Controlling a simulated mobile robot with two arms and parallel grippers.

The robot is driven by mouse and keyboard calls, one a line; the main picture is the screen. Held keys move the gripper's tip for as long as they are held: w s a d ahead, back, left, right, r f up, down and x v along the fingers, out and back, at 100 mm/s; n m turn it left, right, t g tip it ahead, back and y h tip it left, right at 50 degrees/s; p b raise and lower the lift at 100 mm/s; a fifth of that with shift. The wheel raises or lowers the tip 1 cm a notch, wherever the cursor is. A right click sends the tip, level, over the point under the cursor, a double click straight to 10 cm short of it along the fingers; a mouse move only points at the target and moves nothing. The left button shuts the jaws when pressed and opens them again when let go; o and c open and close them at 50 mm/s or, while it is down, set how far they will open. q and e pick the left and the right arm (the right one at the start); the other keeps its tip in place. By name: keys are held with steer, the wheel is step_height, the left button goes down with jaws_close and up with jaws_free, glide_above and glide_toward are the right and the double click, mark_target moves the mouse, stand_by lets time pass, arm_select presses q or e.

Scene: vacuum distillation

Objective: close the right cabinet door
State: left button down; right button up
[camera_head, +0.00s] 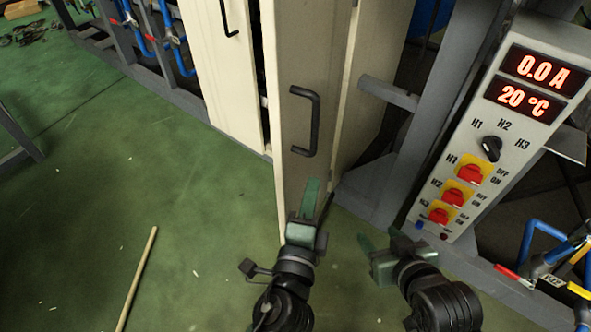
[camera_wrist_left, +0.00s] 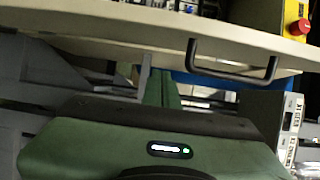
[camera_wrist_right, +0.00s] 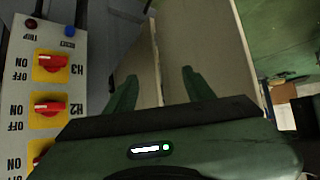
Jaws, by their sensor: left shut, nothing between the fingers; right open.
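The right cabinet door (camera_head: 290,60) is a tall cream panel with a black bar handle (camera_head: 305,121). It stands ajar, with a dark gap between it and the left door (camera_head: 232,75). The door also shows in the left wrist view (camera_wrist_left: 130,22), with its handle (camera_wrist_left: 235,72). My left gripper (camera_head: 310,188) is shut and empty, in front of the door's lower part and below the handle; I cannot tell if it touches the door. My right gripper (camera_head: 378,245) is open and empty, right of the cabinet's lower corner. Its two spread fingers show in the right wrist view (camera_wrist_right: 160,90).
A control panel (camera_head: 476,150) with red switches and displays reading 0.0 A and 20 °C stands on a grey frame at the right. Blue pipes (camera_head: 545,235) are at the lower right. A wooden stick (camera_head: 137,280) lies on the green floor, which is mostly clear at the left.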

mark_target(295, 175)
arm_select(q)
steer(key=shift+w+a+p, duration=0.15)
steer(key=shift+w+a, duration=0.65)
steer(key=shift+w, duration=0.3)
steer(key=shift+w+a+p, duration=0.15)
steer(key=shift+w+a, duration=0.6)
steer(key=shift+w, duration=0.3)
arm_select(e)
steer(key=shift+s+d+f+g+h, duration=0.15)
steer(key=shift+s+d+f+g, duration=0.15)
steer(key=shift+s+f+g, duration=0.45)
steer(key=shift+s+d+f+g+h, duration=0.15)
steer(key=shift+s+d+f+g, duration=0.3)
steer(key=shift+s, duration=0.5)
steer(key=shift+a, duration=0.15)
